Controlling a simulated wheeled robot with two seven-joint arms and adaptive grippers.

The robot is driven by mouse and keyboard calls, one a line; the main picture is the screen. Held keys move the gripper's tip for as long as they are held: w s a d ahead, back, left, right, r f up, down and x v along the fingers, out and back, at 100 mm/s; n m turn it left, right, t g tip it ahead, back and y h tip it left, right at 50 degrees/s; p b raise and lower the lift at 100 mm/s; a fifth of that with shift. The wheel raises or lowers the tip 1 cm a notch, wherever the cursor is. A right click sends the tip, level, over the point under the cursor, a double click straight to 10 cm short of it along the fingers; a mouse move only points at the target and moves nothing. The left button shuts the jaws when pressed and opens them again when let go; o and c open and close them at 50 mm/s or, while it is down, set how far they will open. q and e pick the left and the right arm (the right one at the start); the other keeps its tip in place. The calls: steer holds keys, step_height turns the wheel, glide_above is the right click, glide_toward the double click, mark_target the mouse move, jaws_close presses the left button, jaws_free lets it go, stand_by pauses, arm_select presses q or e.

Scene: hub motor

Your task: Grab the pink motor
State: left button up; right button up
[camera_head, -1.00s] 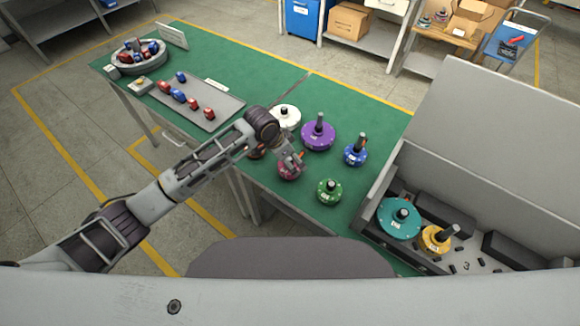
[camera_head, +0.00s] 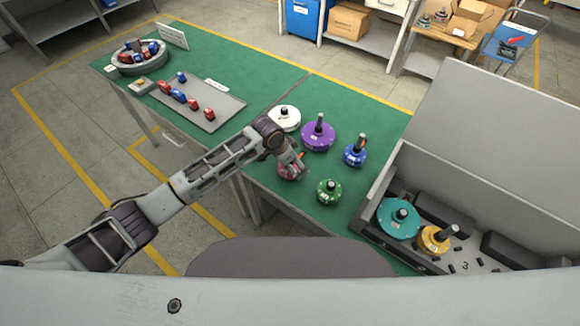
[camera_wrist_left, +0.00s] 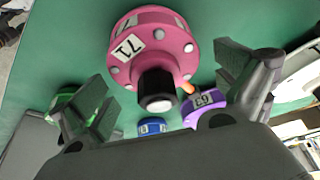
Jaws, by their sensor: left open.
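The pink motor (camera_head: 288,172) stands on the green table, partly hidden by my left gripper (camera_head: 300,172) in the head view. In the left wrist view the pink motor (camera_wrist_left: 150,45) shows a white label "71" and a dark shaft with a pale tip pointing toward the gripper. My left gripper (camera_wrist_left: 165,95) is open, its two fingers spread to either side of the shaft. I see no finger contact with the motor. My right gripper is not in view.
Purple (camera_head: 318,136), white (camera_head: 285,117), blue (camera_head: 355,152) and green (camera_head: 328,192) motors stand close around. A grey box (camera_head: 470,215) at right holds teal (camera_head: 399,218) and yellow (camera_head: 435,239) motors. A tray (camera_head: 222,112) of small red and blue parts lies at left.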

arm_select(q)
steer(key=shift+d+f, duration=0.1)
steer(key=shift+f, duration=0.3)
steer(key=shift+w+r, duration=0.1)
steer(key=c, duration=1.7)
steer(key=shift+r, duration=0.2)
steer(key=shift+r, duration=4.85)
